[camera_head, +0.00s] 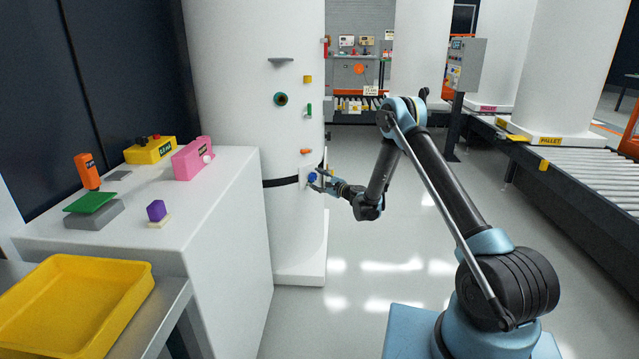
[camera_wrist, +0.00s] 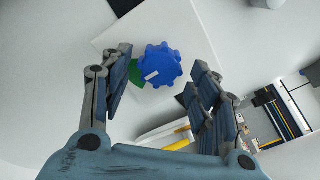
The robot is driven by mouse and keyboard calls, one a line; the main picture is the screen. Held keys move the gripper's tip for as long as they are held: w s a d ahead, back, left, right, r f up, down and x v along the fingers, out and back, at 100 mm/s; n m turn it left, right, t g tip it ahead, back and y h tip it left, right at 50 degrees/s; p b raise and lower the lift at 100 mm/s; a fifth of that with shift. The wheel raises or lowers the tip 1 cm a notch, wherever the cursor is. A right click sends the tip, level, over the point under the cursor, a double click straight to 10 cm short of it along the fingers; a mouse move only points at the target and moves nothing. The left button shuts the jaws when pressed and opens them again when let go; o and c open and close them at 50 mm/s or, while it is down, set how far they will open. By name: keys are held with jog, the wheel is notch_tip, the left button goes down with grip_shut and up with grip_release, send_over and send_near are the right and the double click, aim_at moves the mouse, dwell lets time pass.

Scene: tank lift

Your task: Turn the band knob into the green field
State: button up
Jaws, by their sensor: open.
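The band knob (camera_wrist: 163,62) is blue and scalloped, with a short white mark on its lower-left part in the wrist view. The green field (camera_wrist: 135,73) shows as a patch at the knob's left, partly hidden by the knob and a finger. Both are on a white plate (camera_wrist: 118,36). My gripper (camera_wrist: 160,60) is open, with fingers left and right of the knob and visible gaps between. Contact does not show.
A white cabinet (camera_head: 225,240) with several coloured objects stands left of the tank. A yellow tray (camera_head: 75,300) is at the front left. The floor (camera_head: 400,270) around my arm is clear.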

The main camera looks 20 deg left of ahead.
jog(key=v, duration=0.7)
jog(key=shift+d, duration=0.3)
jog(key=s+d+r+n+g+h, duration=0.1)
jog(key=s+d+r+n+h, duration=0.2)
jog(key=d+r, duration=0.55)
jog(key=s+d+r+n+g+h, duration=0.1)
jog(key=s+d+r+n, duration=0.4)
jog(key=r, duration=0.6)
jog(key=s+d+r+n+h, duration=0.15)
jog(key=s+d+r, duration=0.3)
jog(key=d, duration=0.45)
jog(key=s+d+n+g+h, duration=0.25)
jog(key=s+d+h, duration=0.25)
jog(key=s+d, duration=1.1)
jog(key=s+d+f+n+h, duration=0.1)
jog(key=s+d+f, duration=0.2)
jog(key=s+d, duration=0.2)
jog(key=s+d+f+g+h, duration=0.1)
jog(key=s+d, duration=0.4)
jog(key=s, duration=0.5)
jog(key=s+d+f+n+h, duration=0.1)
jog(key=s+d+f+h, duration=0.2)
jog(key=s+d+f, duration=0.2)
jog(key=s, duration=0.3)
jog(key=shift+s+n, duration=0.3)
jog(key=shift+s, duration=0.05)
